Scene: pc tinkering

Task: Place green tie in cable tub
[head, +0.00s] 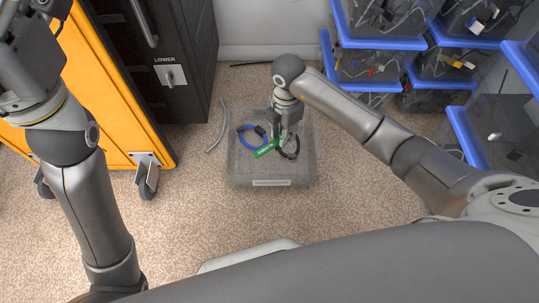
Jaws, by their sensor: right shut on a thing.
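The green tie (266,149) is a short bright green strip inside the clear grey cable tub (253,171) on the floor, in the middle of the head view. My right gripper (284,139) reaches down into the tub from above and is shut on the tie. The fingers partly hide the tie's right end. A blue cable coil (243,140) and a black cable (292,154) lie in the tub beside it. My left gripper (25,45) is raised at the top left, and its fingers do not show clearly.
Blue-rimmed clear bins (365,60) with cables are stacked at the right. An orange cabinet on casters (110,90) and a black drawer unit (165,55) stand at the left. A grey cable (217,126) lies left of the tub. The floor in front is open.

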